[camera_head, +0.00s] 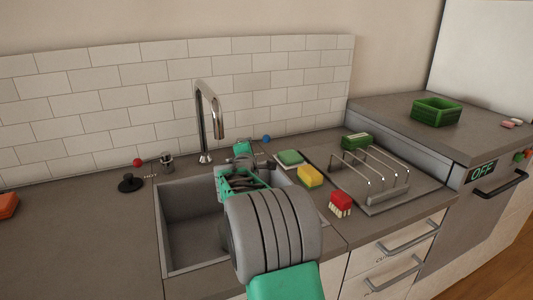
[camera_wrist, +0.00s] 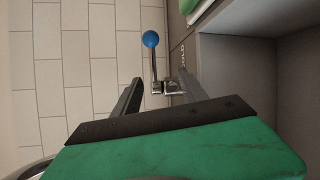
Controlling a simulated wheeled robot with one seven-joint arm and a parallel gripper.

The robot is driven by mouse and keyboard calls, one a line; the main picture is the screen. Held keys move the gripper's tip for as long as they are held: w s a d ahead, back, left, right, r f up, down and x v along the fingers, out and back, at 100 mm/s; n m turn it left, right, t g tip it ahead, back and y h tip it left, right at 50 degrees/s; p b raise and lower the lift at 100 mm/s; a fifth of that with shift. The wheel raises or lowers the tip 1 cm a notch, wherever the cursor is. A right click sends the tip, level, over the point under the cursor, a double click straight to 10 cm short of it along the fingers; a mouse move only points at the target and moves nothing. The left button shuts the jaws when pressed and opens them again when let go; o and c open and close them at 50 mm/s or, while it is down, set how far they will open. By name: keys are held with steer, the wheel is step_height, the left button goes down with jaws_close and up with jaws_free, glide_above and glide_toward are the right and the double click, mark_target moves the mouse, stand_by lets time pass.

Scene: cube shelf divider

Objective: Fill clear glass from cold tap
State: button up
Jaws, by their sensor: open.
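The cold tap's lever shows in the wrist view, with a blue ball knob (camera_wrist: 150,39) at its end and a metal valve body (camera_wrist: 164,87) at its base. In the head view the blue knob (camera_head: 266,139) is behind the sink's right side. My gripper (camera_wrist: 160,84) is open, and its fingertips are on either side of the valve body; contact cannot be told. In the head view my gripper (camera_head: 243,149) is partly hidden by my arm. The chrome spout (camera_head: 213,110) arches over the sink (camera_head: 190,225). I cannot make out the clear glass; my arm hides part of the sink.
The hot lever's red knob (camera_head: 138,162) and a black stopper (camera_head: 130,183) are left of the spout. A green sponge (camera_head: 289,158), a yellow sponge (camera_head: 310,176) and a red-and-white item (camera_head: 341,203) lie right of the sink, beside a dish rack (camera_head: 383,190). The left counter is mostly clear.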

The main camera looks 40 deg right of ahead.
mark_target(266, 141)
steer(key=d+n+h, duration=0.1)
steer(key=d, duration=0.1)
steer(key=d+n, duration=0.1)
steer(key=d, duration=0.1)
steer(key=d+h, duration=0.1)
steer(key=d, duration=0.2)
steer(key=shift+w+f+n+h+b, duration=0.1)
steer(key=shift+w+n+h+b, duration=0.2)
steer(key=shift+n+b, duration=0.1)
steer(key=x, duration=0.7)
steer(key=shift+a, duration=0.15)
jaws_close()
stand_by(0.3)
